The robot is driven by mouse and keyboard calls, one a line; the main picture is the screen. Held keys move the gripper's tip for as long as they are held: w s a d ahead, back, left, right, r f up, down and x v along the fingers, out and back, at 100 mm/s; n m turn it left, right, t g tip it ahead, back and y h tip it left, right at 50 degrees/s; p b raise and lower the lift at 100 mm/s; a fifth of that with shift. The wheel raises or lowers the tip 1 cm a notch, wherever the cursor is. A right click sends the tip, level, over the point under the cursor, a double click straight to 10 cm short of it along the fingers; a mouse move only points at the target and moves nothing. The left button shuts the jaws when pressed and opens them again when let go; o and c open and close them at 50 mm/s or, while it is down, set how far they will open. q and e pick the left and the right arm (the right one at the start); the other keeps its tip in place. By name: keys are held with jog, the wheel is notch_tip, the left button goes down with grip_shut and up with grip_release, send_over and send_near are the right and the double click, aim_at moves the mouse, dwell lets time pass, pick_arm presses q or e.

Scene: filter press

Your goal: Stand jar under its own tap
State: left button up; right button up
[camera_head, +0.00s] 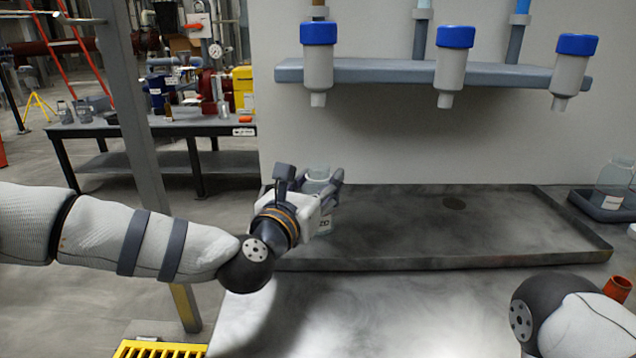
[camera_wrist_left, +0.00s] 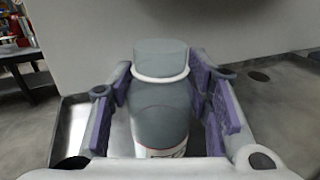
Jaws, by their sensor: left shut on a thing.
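A clear grey jar with a white label (camera_head: 324,226) is held in my left gripper (camera_head: 318,186), above the left end of the dark shallow tray (camera_head: 430,262). In the left wrist view the jar (camera_wrist_left: 160,110) stands between the two purple-padded fingers, which close on its sides. The jar looks roughly upright. Three taps with blue caps hang from a shelf above: the left tap (camera_head: 318,70), the middle tap (camera_head: 451,75) and the right tap (camera_head: 571,75). The jar is below and near the left tap. The tip of my right gripper is out of view.
A second glass jar (camera_head: 612,182) stands on a small dark tray (camera_head: 600,210) at the far right. A red-orange cup (camera_head: 617,289) is at the right front. The middle of the tray is clear. A metal post (camera_head: 140,140) and a workbench (camera_head: 170,125) are at the left.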

pick_arm(q)
jog(key=shift+f, duration=0.25)
jog(key=o, duration=1.2)
jog(key=shift+c, duration=0.2)
jog(key=shift+r, duration=0.35)
jog(key=v, duration=1.2)
jog(key=shift+f, duration=0.2)
